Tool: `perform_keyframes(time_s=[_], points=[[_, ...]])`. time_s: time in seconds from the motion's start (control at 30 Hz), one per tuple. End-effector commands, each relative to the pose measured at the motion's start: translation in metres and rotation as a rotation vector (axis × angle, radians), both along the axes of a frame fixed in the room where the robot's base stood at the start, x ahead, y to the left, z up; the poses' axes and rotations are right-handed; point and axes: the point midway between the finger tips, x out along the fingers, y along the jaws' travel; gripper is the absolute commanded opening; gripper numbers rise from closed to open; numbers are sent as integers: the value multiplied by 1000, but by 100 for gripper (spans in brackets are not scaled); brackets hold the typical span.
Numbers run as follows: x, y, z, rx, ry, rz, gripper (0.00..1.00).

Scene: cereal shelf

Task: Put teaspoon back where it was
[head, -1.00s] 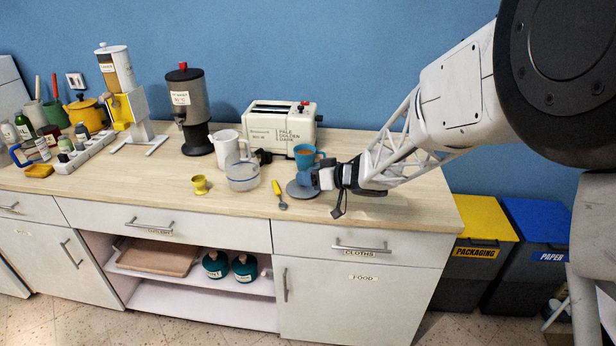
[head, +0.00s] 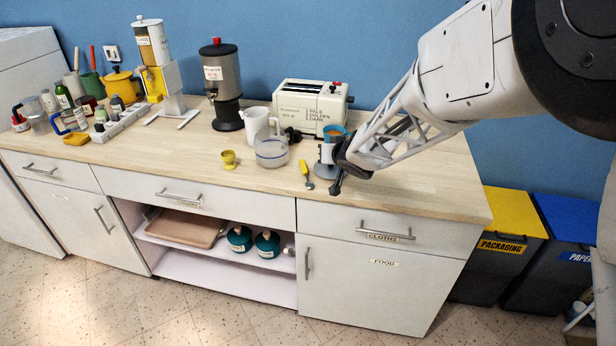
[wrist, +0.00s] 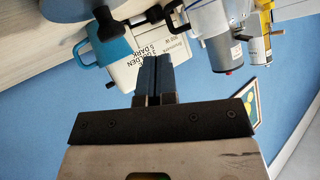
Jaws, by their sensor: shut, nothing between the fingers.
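A teaspoon with a yellow handle (head: 305,168) lies on the wooden counter, its metal bowl toward the front edge. My gripper (head: 326,153) is shut and empty, to the right of the teaspoon and apart from it. Its blue fingers also show in the wrist view (wrist: 153,62). In the head view the fingers overlap a grey saucer (head: 322,169) and the lower part of a blue mug (head: 335,131). The mug also shows in the wrist view (wrist: 106,45), left of the fingers. Contact with the mug or saucer cannot be told.
A clear bowl (head: 271,153), a yellow egg cup (head: 229,160) and a white jug (head: 256,124) stand left of the teaspoon. A toaster (head: 300,105) stands behind. The counter (head: 430,190) is clear at the right, and along the front edge.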

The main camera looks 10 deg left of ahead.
Motion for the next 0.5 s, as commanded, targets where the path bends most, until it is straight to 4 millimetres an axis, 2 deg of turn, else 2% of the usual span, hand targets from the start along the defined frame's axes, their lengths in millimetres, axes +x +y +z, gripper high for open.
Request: perform_keyframes(time_s=[0.27,0.5], points=[[-18,17,-24,-131,178,-243,0],[-60,32,-46,-254,393,-407,0]])
